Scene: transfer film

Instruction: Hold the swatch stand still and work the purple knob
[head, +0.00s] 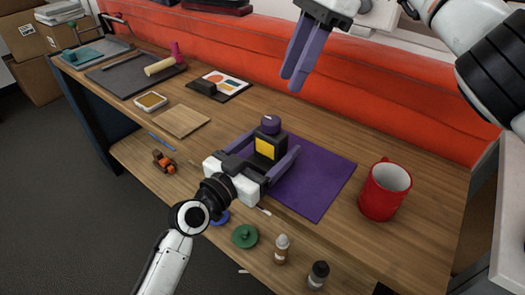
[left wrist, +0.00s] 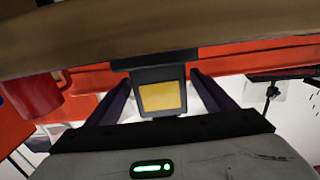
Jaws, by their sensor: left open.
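The swatch stand (head: 270,139) is a dark block with a yellow swatch on its front, standing upright at the purple mat's left edge. The purple knob (head: 270,124) sits on top of it. My left gripper (head: 275,143) is open, one finger on each side of the stand. In the left wrist view the stand (left wrist: 147,76) shows upside down between both fingers, with gaps visible beside it; the knob is hidden there. My right gripper (head: 291,83) is raised behind and above the stand, well apart from it and empty. Its fingers look close together, but their gap is unclear.
A purple mat (head: 318,184) lies right of the stand, with a red mug (head: 385,190) beyond it. A wooden square (head: 181,121) lies to the left. A green disc (head: 244,236) and small bottles (head: 281,250) stand on the front ledge. An orange back panel runs behind.

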